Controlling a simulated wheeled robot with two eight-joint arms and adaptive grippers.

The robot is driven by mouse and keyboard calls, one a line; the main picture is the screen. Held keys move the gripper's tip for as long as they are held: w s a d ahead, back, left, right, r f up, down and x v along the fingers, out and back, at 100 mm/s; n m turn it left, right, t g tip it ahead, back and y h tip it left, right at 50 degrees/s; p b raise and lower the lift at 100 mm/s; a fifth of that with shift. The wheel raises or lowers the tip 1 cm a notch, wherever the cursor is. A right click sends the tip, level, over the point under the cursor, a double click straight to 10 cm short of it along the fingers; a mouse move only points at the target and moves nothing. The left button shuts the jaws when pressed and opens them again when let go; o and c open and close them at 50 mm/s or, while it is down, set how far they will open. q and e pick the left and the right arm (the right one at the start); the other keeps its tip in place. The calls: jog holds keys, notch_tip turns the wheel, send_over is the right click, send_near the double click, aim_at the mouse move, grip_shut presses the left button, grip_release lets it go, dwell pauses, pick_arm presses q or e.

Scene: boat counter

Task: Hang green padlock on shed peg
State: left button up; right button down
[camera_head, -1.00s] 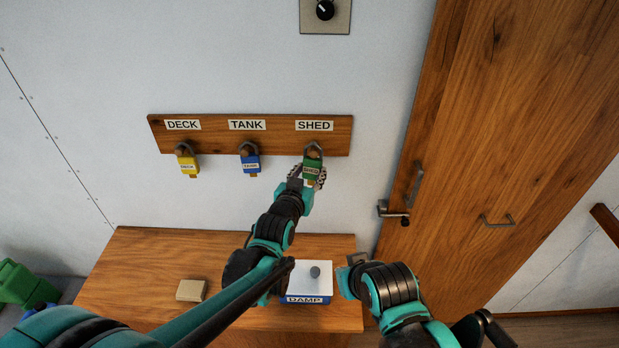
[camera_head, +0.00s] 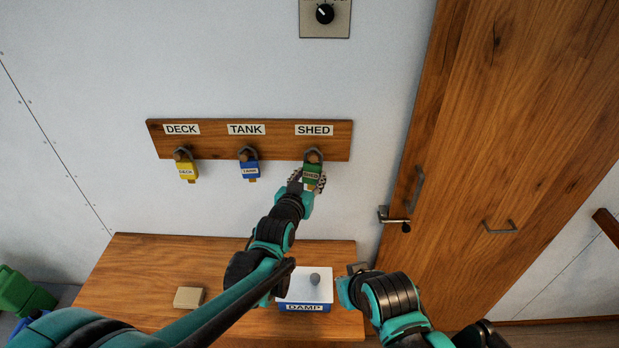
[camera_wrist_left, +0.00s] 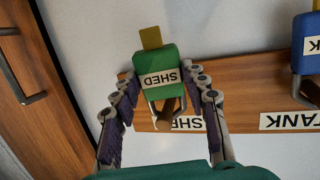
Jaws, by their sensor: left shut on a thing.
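The green padlock (camera_head: 312,172), labelled SHED, is at the SHED peg (camera_head: 313,156) on the wooden board (camera_head: 214,142). Its shackle appears to be around the peg. In the left wrist view, the padlock (camera_wrist_left: 158,62) appears upside down between the two fingers, with the peg (camera_wrist_left: 166,112) showing at the shackle. My left gripper (camera_head: 310,182) is shut on the padlock from below. My right arm comes in at the bottom right; its gripper (camera_head: 352,284) is beside the DAMP box, and its fingers are not clear.
A yellow DECK padlock (camera_head: 186,170) and a blue TANK padlock (camera_head: 249,170) hang on the other pegs. Below are a wooden counter (camera_head: 140,275), a beige block (camera_head: 189,297) and the blue and white DAMP box (camera_head: 306,290). A wooden door (camera_head: 520,140) stands at the right.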

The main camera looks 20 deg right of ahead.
pick_arm(q)
jog(key=o, duration=1.2)
jog(key=v, duration=1.2)
jog(key=s+a+f+n+g+y+b, duration=0.1)
jog(key=s+a+f+y+b, duration=0.15)
jog(key=a+f, duration=0.4)
jog(key=s+a+f+n+g+y+b, duration=0.15)
jog(key=a+f+b, duration=0.25)
jog(key=a, duration=0.6)
jog(key=s+a+f+n+g+y+b, duration=0.3)
jog(key=s+a+f+g+y+b, duration=0.1)
jog(key=s+a+f, duration=0.7)
jog(key=shift+s+a+n+b, duration=0.35)
jog(key=shift+s+a, duration=0.25)
jog(key=shift+s, duration=0.4)
